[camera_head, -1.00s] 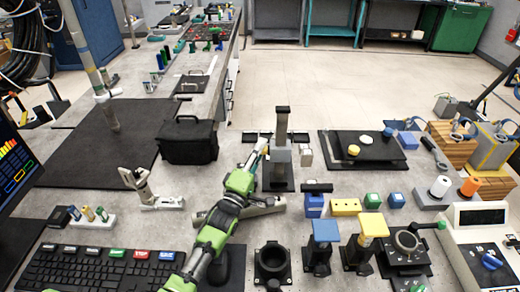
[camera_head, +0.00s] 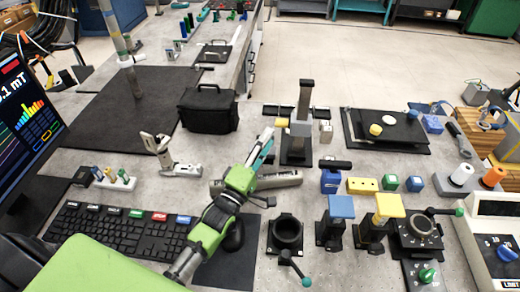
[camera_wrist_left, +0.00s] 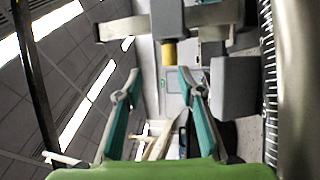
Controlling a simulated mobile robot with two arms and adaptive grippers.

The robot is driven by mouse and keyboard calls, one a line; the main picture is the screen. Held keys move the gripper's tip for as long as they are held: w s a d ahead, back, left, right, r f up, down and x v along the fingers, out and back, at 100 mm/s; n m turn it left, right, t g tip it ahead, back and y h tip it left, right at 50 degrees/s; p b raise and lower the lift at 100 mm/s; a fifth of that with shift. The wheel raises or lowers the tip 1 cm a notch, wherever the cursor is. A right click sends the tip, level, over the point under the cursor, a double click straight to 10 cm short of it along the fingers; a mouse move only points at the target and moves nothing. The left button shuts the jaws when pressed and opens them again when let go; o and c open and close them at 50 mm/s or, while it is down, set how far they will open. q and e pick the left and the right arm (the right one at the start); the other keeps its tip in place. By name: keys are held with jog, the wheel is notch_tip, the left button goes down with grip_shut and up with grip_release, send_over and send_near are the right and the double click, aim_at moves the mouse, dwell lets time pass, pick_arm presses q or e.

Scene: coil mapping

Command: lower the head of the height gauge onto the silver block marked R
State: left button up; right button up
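The height gauge (camera_head: 304,100) stands upright on a dark base, right of centre in the head view. Its grey head (camera_head: 299,129) sits partway down the column, with a yellow piece sticking out on the left. The yellow piece (camera_wrist_left: 168,52) also shows in the left wrist view, beyond the fingers. A small silver block (camera_head: 326,133) stands right of the column; its marking is not legible. My left gripper (camera_head: 262,148) is just left of the gauge, apart from it. In the left wrist view its teal fingers (camera_wrist_left: 160,88) are spread with nothing between them. My right gripper is not seen.
A black bag (camera_head: 208,110) stands at the left. A dark platform (camera_head: 385,130) with round pieces lies right of the gauge. Blue and yellow-topped stands (camera_head: 341,207) and a round black holder (camera_head: 286,232) stand in front.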

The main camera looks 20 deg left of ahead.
pick_arm(q)
jog(key=v, duration=0.1)
jog(key=r+v, duration=0.1)
jog(key=v, duration=0.1)
jog(key=shift+s+f, duration=0.2)
jog(key=shift+s, duration=0.2)
